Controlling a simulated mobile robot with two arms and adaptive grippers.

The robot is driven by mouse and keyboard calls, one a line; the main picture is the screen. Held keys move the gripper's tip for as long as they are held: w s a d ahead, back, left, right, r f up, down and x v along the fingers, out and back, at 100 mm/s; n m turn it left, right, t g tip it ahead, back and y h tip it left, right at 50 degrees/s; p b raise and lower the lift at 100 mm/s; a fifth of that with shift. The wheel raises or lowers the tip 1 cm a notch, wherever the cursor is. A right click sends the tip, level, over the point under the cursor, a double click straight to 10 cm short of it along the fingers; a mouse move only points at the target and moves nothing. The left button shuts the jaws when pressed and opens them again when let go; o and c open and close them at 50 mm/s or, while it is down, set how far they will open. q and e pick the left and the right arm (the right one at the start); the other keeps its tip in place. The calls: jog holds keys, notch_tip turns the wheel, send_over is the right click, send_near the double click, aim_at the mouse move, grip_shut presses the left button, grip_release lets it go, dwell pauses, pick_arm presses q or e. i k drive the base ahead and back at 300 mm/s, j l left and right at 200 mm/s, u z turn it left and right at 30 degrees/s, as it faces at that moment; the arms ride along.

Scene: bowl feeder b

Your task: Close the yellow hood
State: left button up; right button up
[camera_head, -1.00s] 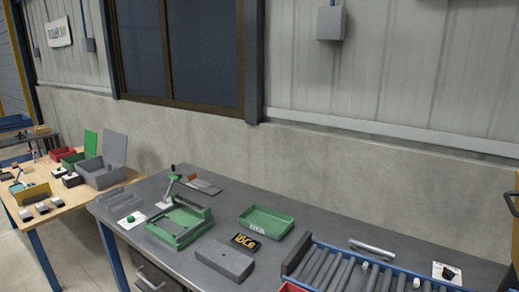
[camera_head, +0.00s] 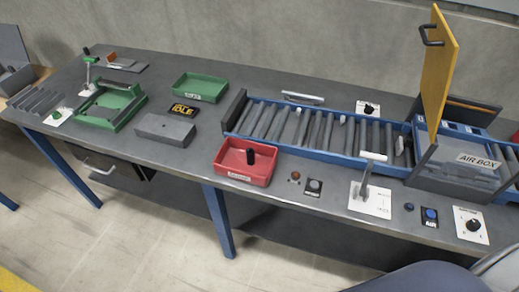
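The yellow hood (camera_head: 439,72) stands raised, almost upright, at the right of the bench, with a dark handle (camera_head: 431,31) on its upper left edge. It rises at the back of the grey box labelled AIR BOX (camera_head: 478,161), whose blue interior shows. Neither of my grippers is identifiable in view. A dark, blurred grey-blue shape shows at the bottom right corner, and I cannot tell which part it is.
A roller conveyor (camera_head: 310,128) with blue rails runs left from the box. In front are a red bin (camera_head: 247,161), a lever on a white plate (camera_head: 369,198), a blue button (camera_head: 430,214) and a dial plate (camera_head: 472,225).

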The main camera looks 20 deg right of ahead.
aim_at(442, 49)
jog(key=z, duration=1.65)
